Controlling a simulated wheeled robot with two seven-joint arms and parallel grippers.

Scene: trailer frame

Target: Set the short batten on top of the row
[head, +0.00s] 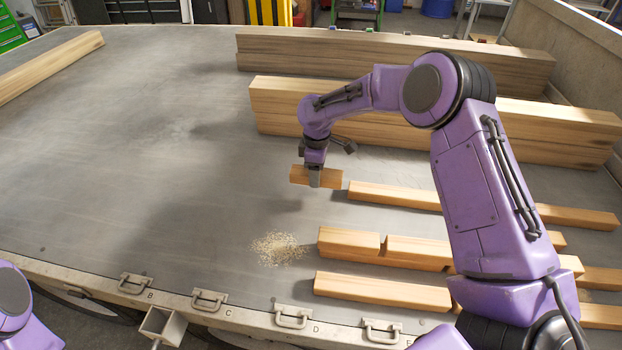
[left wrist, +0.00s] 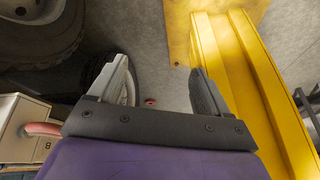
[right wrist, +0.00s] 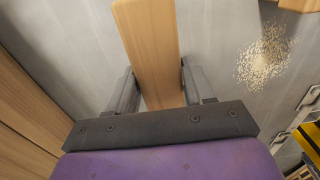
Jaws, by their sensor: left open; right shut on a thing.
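My right gripper (head: 314,180) is shut on the short batten (head: 299,175), a pale wooden piece held level above the trailer bed. In the right wrist view the batten (right wrist: 150,45) runs between the two fingers. Below and right of it, several long battens lie apart on the bed: a rear one (head: 395,196), a middle one with a notch (head: 348,243) and a front one (head: 380,290). My right arm hides parts of them. My left gripper (left wrist: 160,76) is open and empty, low beside the trailer; the head view does not show it.
Thick stacked beams lie behind the held batten, a nearer stack (head: 285,107) and a farther one (head: 390,52). Another beam (head: 45,70) lies at far left. Sawdust (head: 277,249) is on the bed. The left bed (head: 120,150) is clear. A yellow rail (left wrist: 235,80) is near my left gripper.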

